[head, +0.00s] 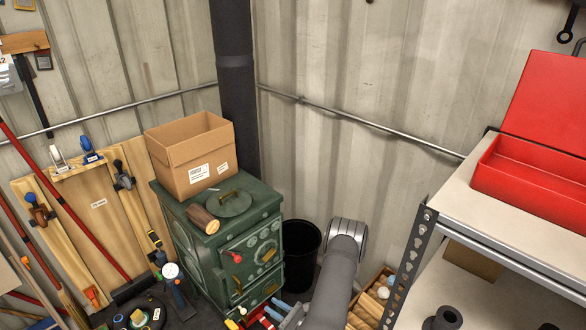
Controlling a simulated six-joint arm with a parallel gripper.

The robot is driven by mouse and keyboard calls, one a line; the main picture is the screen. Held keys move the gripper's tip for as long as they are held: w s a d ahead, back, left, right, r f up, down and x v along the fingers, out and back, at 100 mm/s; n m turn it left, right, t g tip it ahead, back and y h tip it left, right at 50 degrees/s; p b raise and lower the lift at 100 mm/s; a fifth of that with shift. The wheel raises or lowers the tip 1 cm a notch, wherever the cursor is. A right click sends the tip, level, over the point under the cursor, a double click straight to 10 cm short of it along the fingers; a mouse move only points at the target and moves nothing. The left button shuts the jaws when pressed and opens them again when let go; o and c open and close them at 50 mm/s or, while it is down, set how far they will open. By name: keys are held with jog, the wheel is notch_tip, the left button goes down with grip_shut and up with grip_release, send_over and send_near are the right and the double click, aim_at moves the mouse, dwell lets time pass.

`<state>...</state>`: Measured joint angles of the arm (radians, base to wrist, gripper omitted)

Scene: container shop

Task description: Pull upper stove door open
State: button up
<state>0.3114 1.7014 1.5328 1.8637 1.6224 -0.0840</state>
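The green stove (180,225) stands in the corner with a dark flue pipe behind it. Its upper door (250,246) is on the front face and looks shut flush. The door carries a red knob (236,257) at its left side, a round dial-like pattern and a small yellow mark. A lower door (256,290) lies below it. My grey arm shows in front and to the right of the stove, running down past the bottom edge. My gripper's fingers cannot be made out in this view.
A cardboard box (190,157), a round lid and a log (203,219) sit on the stove top. A black bin (300,255) stands right of the stove, a wooden crate (357,318) nearer. Tools lean at left; a metal shelf (500,215) with a red toolbox is at right.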

aim_at(239, 284)
jog(key=shift+g, duration=0.3)
jog(key=x, duration=1.6)
jog(key=shift+w+a+f, duration=0.1)
jog(key=shift+w+f, duration=0.1)
jog(key=s+d+n+g+y, duration=0.2)
jog(key=s+d+n+g, duration=0.1)
jog(key=d, duration=0.4)
jog(key=shift+n+g, duration=0.3)
jog(key=shift+g, duration=0.5)
jog(key=shift+s, duration=0.15)
jog(key=shift+c, duration=0.5)
